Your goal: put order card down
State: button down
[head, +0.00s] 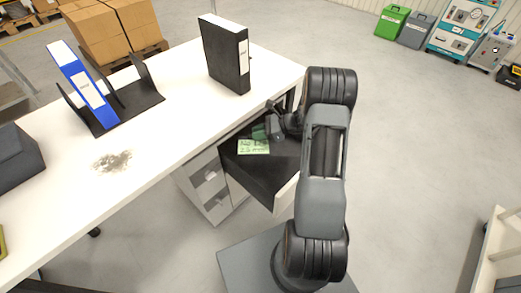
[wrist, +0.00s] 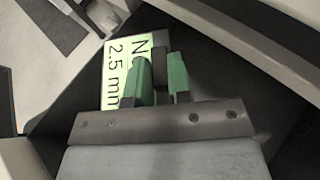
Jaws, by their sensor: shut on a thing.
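The order card (head: 254,147) is a light green card with black print. In the head view it is at the dark inside of an open desk drawer (head: 262,178). It also shows in the wrist view (wrist: 114,68), where "N" and "2.5 mm" can be read. I cannot tell whether the card touches the drawer floor.
The white desk (head: 180,125) carries a black binder (head: 226,55), a blue binder (head: 82,82) in a black rack (head: 135,98), and a grey smudge (head: 112,161). The drawer's white front (head: 286,192) stands close to my arm.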

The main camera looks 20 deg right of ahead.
jog(key=shift+w+d+f+b, duration=0.25)
jog(key=shift+f+b, duration=0.3)
jog(key=shift+f, duration=1.45)
jog(key=shift+w+d+f+b, duration=0.3)
jog(key=shift+f+b, duration=0.25)
jog(key=shift+f, duration=1.45)
jog(key=shift+w+d+f+b, duration=0.25)
jog(key=shift+f+b, duration=0.3)
jog(key=shift+f, duration=1.45)
jog(key=shift+f+b, duration=0.55)
jog(key=shift+f, duration=0.05)
jog(key=c, duration=1.1)
grip_release()
jog(key=shift+o, duration=0.2)
jog(key=shift+r, duration=0.1)
